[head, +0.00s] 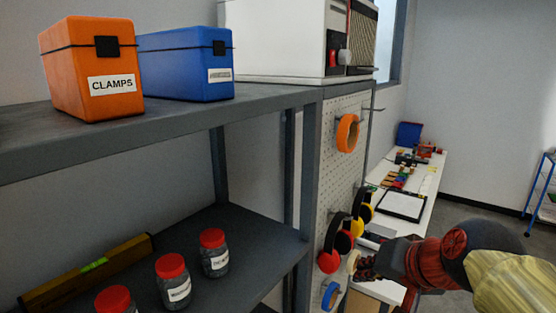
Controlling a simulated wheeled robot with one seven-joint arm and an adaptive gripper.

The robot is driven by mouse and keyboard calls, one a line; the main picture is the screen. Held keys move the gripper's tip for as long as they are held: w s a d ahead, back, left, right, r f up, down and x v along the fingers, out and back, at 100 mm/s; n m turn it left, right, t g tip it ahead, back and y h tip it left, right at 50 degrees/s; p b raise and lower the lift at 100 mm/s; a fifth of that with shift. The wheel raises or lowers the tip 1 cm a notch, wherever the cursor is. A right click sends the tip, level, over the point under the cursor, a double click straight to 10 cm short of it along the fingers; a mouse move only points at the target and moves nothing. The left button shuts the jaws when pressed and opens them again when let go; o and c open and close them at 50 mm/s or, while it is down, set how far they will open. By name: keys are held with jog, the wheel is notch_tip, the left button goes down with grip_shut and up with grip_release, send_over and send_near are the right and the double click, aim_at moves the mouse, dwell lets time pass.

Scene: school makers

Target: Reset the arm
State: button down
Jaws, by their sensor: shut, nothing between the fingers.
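My gripper (366,267) is at the lower right of the head view, at the end of my arm, which reaches in from the right edge. Its fingers are dark and small in the picture, and they look shut with nothing held. It is close in the picture to the pegboard's lower edge, by the hanging ear defenders (330,258). I cannot tell whether it touches anything there.
Grey shelving (270,99) fills the left, with an orange CLAMPS box (75,85), a blue box (175,75), a white machine (275,40), red-lidded jars (214,258) and a level (80,275). Behind my gripper stands a workbench (425,190). A pegboard (335,190) holds orange tape (341,133). Floor (490,222) shows at right.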

jog(key=s+f+n+g+b, duration=0.1)
jog(key=s+f+b, duration=0.3)
jog(key=f, duration=0.4)
jog(key=s+d+f+n+g+h+b, duration=0.1)
jog(key=s+f+b, duration=0.3)
jog(key=f, duration=0.5)
jog(key=s+f+n+g+h+b, duration=0.1)
jog(key=s+f+b, duration=0.3)
jog(key=s+f, duration=0.4)
jog(key=shift+d+f+n, duration=0.35)
jog(key=shift+f+n, duration=0.3)
jog(key=shift+n, duration=0.15)
jog(key=c, duration=2.6)
grip_release()
